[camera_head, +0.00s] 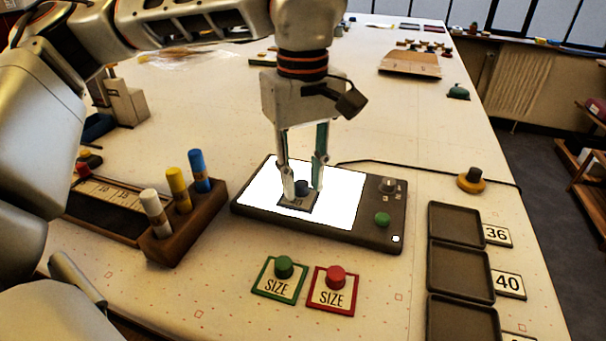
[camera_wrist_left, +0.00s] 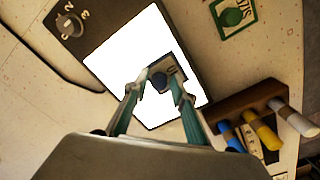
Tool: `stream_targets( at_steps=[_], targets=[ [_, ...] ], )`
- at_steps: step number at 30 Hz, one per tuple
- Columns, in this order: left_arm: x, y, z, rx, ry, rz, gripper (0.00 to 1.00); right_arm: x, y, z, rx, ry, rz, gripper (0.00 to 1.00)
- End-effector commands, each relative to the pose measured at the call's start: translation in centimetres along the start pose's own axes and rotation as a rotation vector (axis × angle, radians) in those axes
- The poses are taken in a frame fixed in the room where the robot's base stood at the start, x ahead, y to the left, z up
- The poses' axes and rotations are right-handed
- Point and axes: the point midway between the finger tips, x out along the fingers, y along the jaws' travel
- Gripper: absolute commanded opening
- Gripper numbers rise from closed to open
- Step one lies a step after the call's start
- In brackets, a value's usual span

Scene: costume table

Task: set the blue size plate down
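The size plate (camera_head: 297,203) is a small dark square with a light marking and a dark blue knob (camera_head: 302,187). It appears flat on the bright white panel of the dark box (camera_head: 371,229), near the panel's front edge. My left gripper (camera_head: 303,189) points down over it, one finger on each side of the knob. In the left wrist view, the fingertips (camera_wrist_left: 160,79) also flank the knob, and the plate (camera_wrist_left: 174,71) shows beyond them. Whether the fingers press on the knob is too fine to tell. My right gripper is not in view.
Green (camera_head: 284,267) and red (camera_head: 335,277) knobbed SIZE plates lie in front of the box. A wooden block (camera_head: 190,227) with white, yellow and blue pegs stands left. Dark trays (camera_head: 455,224) and number cards 36 and 40 line the right. A black cable runs behind the box.

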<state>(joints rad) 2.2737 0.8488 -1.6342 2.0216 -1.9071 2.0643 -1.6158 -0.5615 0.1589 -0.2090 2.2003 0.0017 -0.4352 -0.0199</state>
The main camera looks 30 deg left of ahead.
Motion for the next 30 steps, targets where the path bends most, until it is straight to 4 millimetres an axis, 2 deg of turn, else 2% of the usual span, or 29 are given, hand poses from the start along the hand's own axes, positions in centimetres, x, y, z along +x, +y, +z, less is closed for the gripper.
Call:
stream_targets(
  at_steps=[13, 17, 21, 30],
  targets=[
    [-0.4, 0.0, 0.0, 0.000, -0.001, 0.000, 0.34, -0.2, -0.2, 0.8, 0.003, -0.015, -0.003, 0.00],
    [-2.6, 0.0, 0.1, 0.000, 0.003, 0.006, 0.34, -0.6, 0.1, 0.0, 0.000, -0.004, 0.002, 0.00],
    [-5.7, 0.0, 0.0, -0.003, 0.006, 0.010, 0.34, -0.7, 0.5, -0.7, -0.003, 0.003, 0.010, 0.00],
    [-11.0, -0.1, 0.1, -0.001, 0.003, 0.005, 0.34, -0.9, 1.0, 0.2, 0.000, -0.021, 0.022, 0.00]
  ],
)
